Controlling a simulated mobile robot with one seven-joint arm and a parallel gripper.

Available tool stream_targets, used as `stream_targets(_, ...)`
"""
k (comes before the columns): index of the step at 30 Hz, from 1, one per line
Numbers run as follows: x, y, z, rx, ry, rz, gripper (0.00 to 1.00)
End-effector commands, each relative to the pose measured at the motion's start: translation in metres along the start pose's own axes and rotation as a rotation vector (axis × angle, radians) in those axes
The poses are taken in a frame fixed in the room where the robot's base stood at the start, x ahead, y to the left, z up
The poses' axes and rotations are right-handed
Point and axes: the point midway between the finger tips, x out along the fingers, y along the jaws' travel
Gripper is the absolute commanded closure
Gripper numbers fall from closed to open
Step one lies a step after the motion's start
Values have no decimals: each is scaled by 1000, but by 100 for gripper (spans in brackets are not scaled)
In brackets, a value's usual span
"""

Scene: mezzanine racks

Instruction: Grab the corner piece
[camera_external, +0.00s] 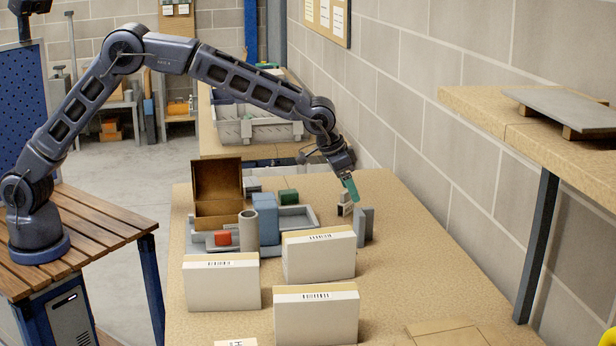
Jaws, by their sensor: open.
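A grey upright piece with two faces meeting at an angle (363,226) stands on the table at the right of the cluster; it looks like the corner piece. My gripper (351,188) has teal fingers and hangs just above and slightly left of it, tilted downward. My gripper is open and appears to hold nothing; the gap between its fingers is hard to see from here. A small pale block with dark parts (345,205) stands just below the fingertips, beside the corner piece. I cannot tell whether the fingers touch it.
Left of it is a grey tray (309,217) with blue (266,218), green (288,197) and red (222,238) blocks, a grey cylinder (249,229) and an open brown box (217,190). White barcoded boxes (318,257) stand in front. The table's right side (415,255) is clear.

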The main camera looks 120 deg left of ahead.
Motion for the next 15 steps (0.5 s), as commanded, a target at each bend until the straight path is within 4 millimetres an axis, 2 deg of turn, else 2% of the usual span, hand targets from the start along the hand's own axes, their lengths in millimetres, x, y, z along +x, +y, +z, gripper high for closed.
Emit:
stream_targets(5,12,-1,-2,-2,1,-1,24)
stream_targets(15,55,-1,-1,-1,0,0,24)
